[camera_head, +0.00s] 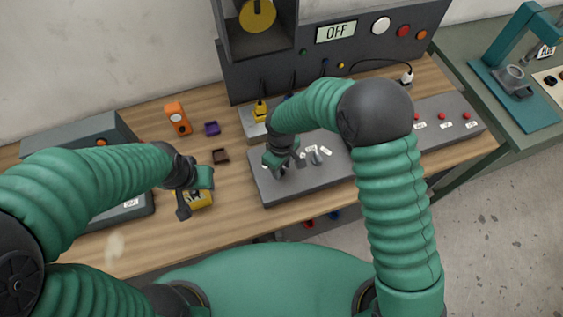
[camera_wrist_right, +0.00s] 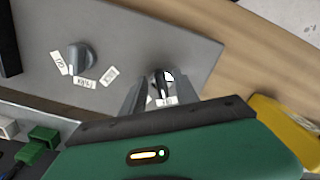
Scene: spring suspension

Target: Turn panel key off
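The grey panel (camera_head: 262,190) lies on the bench; it also shows in the right wrist view (camera_wrist_right: 28,90). A dark key (camera_wrist_right: 158,84) stands in a round, light-coloured lock on this panel. My right gripper (camera_wrist_right: 160,92) is over it, with one finger on each side and a visible gap around the key. I cannot tell whether either finger touches it. In the head view my right gripper (camera_head: 284,166) largely hides the key. My left gripper (camera_head: 196,196) is open and empty, above a yellow device on the left of the bench.
A grey rotary knob (camera_wrist_right: 80,57) with labels stands beside the key. The display (camera_head: 337,31) on the rear console reads OFF.

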